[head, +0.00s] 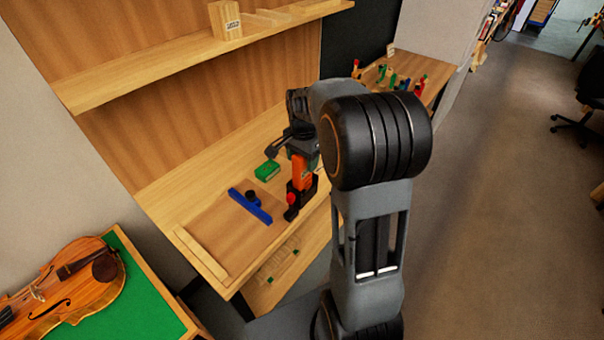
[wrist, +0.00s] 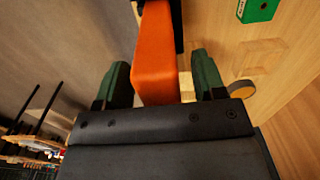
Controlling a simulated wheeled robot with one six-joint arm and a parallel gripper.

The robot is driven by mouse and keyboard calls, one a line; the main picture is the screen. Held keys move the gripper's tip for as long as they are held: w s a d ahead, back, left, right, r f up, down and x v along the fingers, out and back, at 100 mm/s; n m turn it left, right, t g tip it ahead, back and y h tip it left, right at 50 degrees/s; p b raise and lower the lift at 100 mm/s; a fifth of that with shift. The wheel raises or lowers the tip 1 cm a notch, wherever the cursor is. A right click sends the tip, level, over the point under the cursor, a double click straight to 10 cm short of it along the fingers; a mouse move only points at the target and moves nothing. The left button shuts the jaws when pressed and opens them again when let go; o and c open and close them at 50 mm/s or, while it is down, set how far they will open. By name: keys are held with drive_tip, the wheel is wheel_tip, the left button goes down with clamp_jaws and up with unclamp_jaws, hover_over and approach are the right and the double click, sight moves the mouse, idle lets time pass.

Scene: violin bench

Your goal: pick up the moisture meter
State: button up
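An orange block-shaped body with black below it, which I take to be the moisture meter (head: 302,174), stands upright near the front edge of the workbench. In the wrist view its orange part (wrist: 156,65) lies between the green finger pads of my gripper (wrist: 163,82). The left pad is close against the orange side, and a gap shows on the right, so the gripper looks open around it. In the head view my gripper (head: 301,149) is at the top of the orange body, partly hidden by my arm. The black lower part is mostly hidden in the wrist view.
A green box (head: 267,171) lies on the bench just left of the orange body; it also shows in the wrist view (wrist: 257,9). A blue bar (head: 250,206) lies on a wooden board. A violin (head: 68,275) rests on a green surface at lower left. A shelf (head: 190,62) overhangs the bench.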

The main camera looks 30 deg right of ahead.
clamp_jaws()
idle(0.4)
drive_tip(key=shift+r, duration=0.15)
